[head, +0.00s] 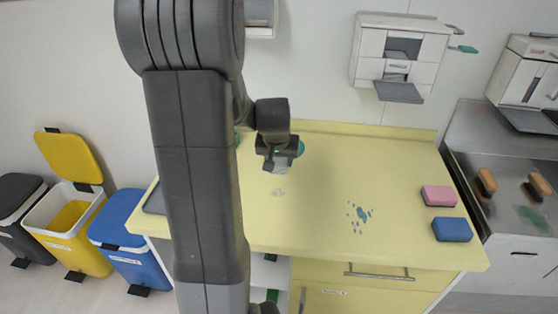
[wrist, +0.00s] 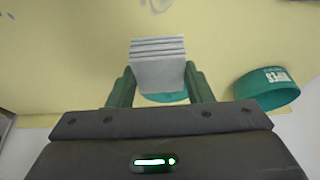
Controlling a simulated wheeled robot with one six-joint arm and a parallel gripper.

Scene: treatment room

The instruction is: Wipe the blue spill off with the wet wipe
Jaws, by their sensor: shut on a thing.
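The blue spill (head: 361,214) is a cluster of blue drops and spots on the yellow counter (head: 330,170), right of its middle. My gripper (head: 277,160) is over the back left part of the counter, left of and behind the spill. In the wrist view its two green fingers (wrist: 158,85) are shut on a folded pale grey wipe (wrist: 158,62). The wipe shows in the head view (head: 281,168) below the gripper, apart from the spill. A teal tub with a white label (wrist: 266,90) stands right of the fingers. More teal shows beneath the wipe.
A pale smudge (head: 278,192) lies on the counter in front of my gripper. A pink sponge (head: 438,196) and a blue sponge (head: 452,229) lie at the counter's right end. A white wall dispenser (head: 400,50) hangs behind. The counter between wipe and spill looks clear.

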